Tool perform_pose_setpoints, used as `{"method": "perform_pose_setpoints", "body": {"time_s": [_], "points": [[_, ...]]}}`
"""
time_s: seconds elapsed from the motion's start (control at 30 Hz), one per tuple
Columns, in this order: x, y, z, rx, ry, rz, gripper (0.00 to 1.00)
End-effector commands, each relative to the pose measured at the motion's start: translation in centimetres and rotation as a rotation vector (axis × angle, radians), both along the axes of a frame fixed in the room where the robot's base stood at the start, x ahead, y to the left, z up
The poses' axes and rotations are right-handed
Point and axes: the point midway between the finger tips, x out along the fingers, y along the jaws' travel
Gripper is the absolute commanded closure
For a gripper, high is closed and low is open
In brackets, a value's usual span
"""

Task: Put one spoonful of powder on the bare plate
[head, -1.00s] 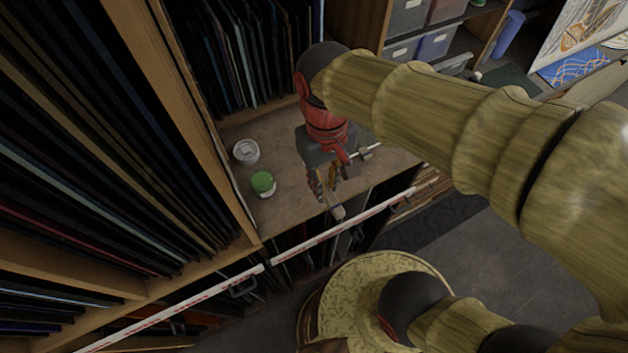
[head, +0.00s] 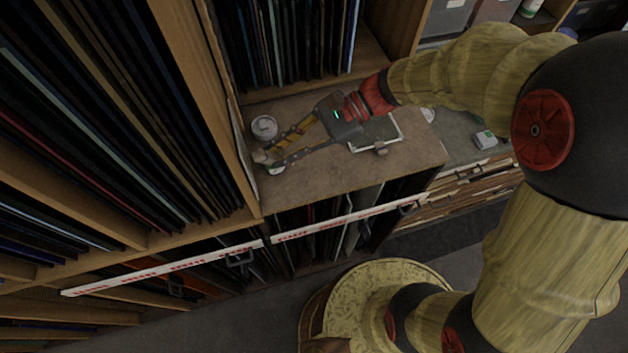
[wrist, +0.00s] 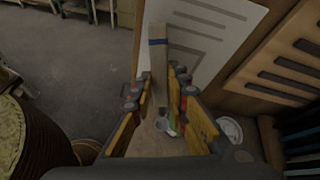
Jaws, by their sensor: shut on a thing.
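My gripper (head: 266,160) is shut on a long pale tool with a blue band (wrist: 158,55); in the wrist view it lies between the fingers. I cannot tell its far end or whether it bears powder. In the head view, my gripper reaches left over the shelf top, its tips beside and partly over a green-and-white jar (head: 278,169). A white round tub (head: 264,127) stands just behind the tips; it also shows in the wrist view (wrist: 230,129). A dark, pale-edged flat plate (head: 389,129) lies right of my gripper's body, partly hidden by it.
Upright sheets in wooden racks stand left and behind. The front middle of the shelf top (head: 330,184) is clear.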

Motion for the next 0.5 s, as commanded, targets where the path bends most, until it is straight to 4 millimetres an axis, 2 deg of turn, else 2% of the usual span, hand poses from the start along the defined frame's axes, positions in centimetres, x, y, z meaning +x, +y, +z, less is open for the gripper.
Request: {"method": "perform_pose_setpoints", "body": {"time_s": [0.1, 0.2, 0.3, 0.5], "points": [[2.6, 1.5, 3.5, 0.115, 0.021, -0.115, 1.00], [3.9, 2.0, 5.8, 0.209, 0.037, -0.173, 1.00], [3.9, 2.1, 6.4, 0.300, 0.056, -0.180, 1.00], [3.8, 2.1, 6.4, 0.371, 0.063, -0.175, 1.00]]}}
